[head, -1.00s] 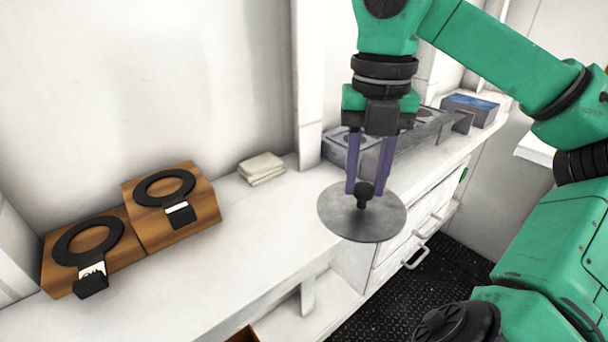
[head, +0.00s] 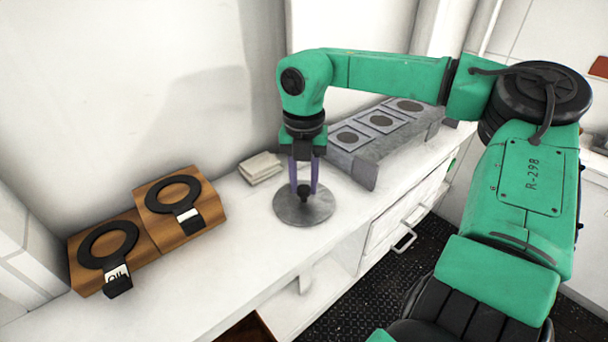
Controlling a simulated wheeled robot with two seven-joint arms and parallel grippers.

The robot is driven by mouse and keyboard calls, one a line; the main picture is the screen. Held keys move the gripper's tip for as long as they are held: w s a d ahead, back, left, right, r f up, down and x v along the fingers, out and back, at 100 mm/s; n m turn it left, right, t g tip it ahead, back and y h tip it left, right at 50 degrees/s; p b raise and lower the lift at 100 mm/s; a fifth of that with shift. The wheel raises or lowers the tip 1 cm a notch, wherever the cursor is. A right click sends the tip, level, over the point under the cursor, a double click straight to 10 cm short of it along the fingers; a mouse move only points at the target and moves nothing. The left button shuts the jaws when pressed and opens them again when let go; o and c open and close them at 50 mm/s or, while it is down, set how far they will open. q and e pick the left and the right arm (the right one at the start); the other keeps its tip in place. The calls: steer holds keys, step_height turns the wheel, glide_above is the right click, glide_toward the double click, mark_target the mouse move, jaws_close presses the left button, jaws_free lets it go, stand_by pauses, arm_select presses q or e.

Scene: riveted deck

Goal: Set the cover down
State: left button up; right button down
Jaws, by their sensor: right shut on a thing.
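The cover is a round grey metal disc (head: 288,211) with a dark knob on top. It is level, at or just above the white counter, near the counter's front edge; I cannot tell for sure whether it touches. My right gripper (head: 303,190) points straight down, its two purple fingers shut on the cover's knob. My left gripper is not in view.
Two wooden blocks with black rings (head: 107,245) and (head: 173,193) stand at the left. A folded cloth stack (head: 260,168) lies behind the cover. A grey rack with square plates (head: 368,150) stands at the right rear. Counter between blocks and cover is clear.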

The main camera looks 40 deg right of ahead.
mark_target(304, 188)
steer(key=shift+f+b, duration=0.2)
steer(key=shift+b, duration=0.1)
steer(key=c, duration=0.6)
jaws_free()
steer(key=shift+r, duration=0.1)
steer(key=shift+o, duration=0.2)
steer(key=shift+r, duration=0.45)
step_height(304, 188, up, 11)
steer(key=b, duration=0.1)
steer(key=shift+r, duration=0.2)
steer(key=shift+f, duration=0.1)
